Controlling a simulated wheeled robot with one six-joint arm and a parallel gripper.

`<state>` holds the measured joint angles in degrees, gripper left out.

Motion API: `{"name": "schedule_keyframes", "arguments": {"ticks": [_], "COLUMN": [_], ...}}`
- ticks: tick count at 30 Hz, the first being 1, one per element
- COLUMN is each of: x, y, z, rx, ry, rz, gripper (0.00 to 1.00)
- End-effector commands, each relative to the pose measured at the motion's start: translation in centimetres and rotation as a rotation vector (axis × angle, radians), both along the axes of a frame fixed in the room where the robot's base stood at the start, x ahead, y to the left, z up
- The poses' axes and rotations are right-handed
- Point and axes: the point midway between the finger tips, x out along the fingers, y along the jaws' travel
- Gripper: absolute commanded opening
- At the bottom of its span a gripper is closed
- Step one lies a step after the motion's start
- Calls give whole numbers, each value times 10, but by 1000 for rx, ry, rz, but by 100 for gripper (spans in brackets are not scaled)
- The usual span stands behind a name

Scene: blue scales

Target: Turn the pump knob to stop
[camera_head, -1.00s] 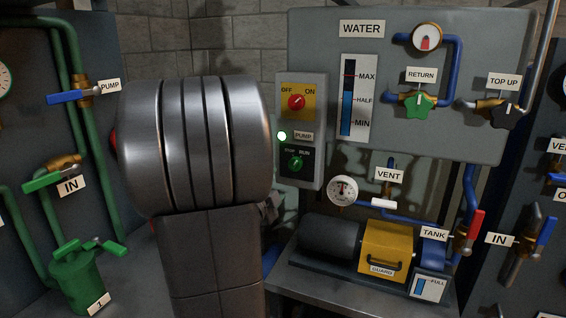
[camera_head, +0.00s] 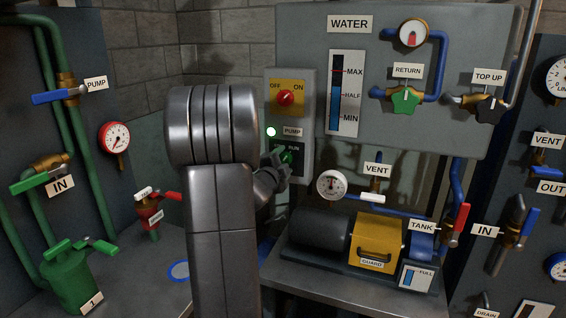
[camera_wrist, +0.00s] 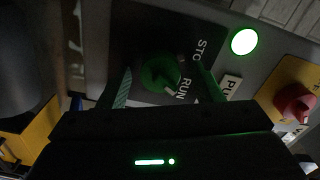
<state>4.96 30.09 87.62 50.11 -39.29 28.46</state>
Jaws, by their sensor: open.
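The green pump knob (camera_wrist: 160,73) sits on a dark plate between the partly hidden STOP label (camera_wrist: 198,48) and the RUN label (camera_wrist: 184,88) in the wrist view. Its pale pointer mark points toward RUN. My gripper (camera_wrist: 163,87) is open, with one finger on each side of the knob; I cannot tell whether they touch it. In the head view my gripper (camera_head: 278,163) is at the lower part of the control box (camera_head: 306,110) and hides much of the knob. The pump lamp (camera_head: 271,132) above it is lit, and also bright in the wrist view (camera_wrist: 244,41).
A red OFF/ON knob (camera_head: 286,97) on a yellow plate is above the lamp. A round gauge (camera_head: 332,185) and the pump with its yellow guard (camera_head: 378,243) stand below right. A red-handled valve (camera_head: 150,213) is left of my arm.

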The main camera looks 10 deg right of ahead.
Motion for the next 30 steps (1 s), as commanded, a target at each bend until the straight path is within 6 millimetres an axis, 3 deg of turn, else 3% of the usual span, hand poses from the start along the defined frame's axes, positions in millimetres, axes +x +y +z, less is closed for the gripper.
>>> {"name": "schedule_keyframes", "arguments": {"ticks": [6, 13, 23, 30], "x": [0, 0, 0, 0], "y": [0, 0, 0, 0], "z": [0, 0, 0, 2], "rx": [0, 0, -34, -152], "ry": [0, 0, 24, 104], "rz": [0, 0, 0, 0], "gripper": [57, 15, 15, 15]}}
